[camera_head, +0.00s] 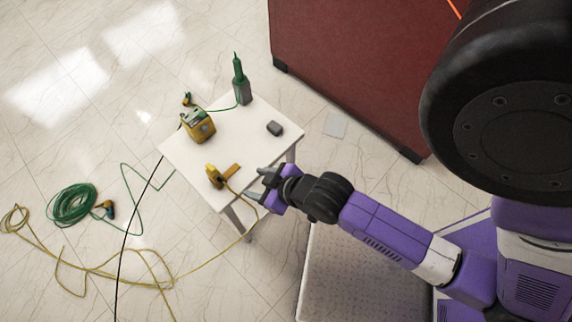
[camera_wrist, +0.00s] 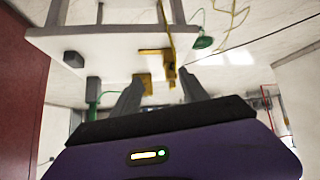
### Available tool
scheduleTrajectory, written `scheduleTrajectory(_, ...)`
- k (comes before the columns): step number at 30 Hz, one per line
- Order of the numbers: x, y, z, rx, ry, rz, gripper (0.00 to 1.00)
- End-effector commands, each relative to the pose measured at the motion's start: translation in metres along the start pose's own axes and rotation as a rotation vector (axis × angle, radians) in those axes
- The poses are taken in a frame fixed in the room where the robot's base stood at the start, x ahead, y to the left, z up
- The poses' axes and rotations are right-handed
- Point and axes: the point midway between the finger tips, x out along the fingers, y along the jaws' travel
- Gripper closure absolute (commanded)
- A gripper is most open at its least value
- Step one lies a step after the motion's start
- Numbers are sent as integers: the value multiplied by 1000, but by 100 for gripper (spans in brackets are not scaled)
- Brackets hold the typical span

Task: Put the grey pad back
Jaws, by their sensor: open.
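A small dark grey block (camera_head: 274,128), which may be the grey pad, lies on the white table (camera_head: 236,133) near its right edge. In the wrist view, which looks upside down, a grey block (camera_wrist: 73,59) shows at the left of the tabletop. A flat light grey square (camera_head: 335,125) lies on the floor between the table and the red cabinet; I cannot tell which is meant. My gripper (camera_head: 257,182) is open and looks empty, at the table's front right edge beside the yellow clamp (camera_head: 214,176). Its fingers (camera_wrist: 160,92) are spread apart in the wrist view.
A yellow-green device (camera_head: 199,126) and a green-tipped grey tool (camera_head: 241,85) stand on the table. A green cable coil (camera_head: 74,204) and yellow cables lie on the floor at left. The red cabinet (camera_head: 345,65) stands behind. The table's middle is mostly clear.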

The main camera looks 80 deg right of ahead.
Motion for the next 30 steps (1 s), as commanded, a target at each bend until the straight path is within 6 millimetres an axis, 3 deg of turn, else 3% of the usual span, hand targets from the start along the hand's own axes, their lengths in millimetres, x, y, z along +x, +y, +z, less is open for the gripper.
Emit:
scheduleTrajectory(3, -49, -23, -1, -35, 113, -60, 48)
scheduleTrajectory(9, -134, -43, -23, -67, 314, -176, 48)
scheduleTrajectory(15, -194, -49, -47, -75, 448, -270, 48)
scheduleTrajectory(20, -210, -50, -55, -74, 486, -298, 48)
scheduleTrajectory(30, -211, -50, -56, -73, 489, -298, 48)
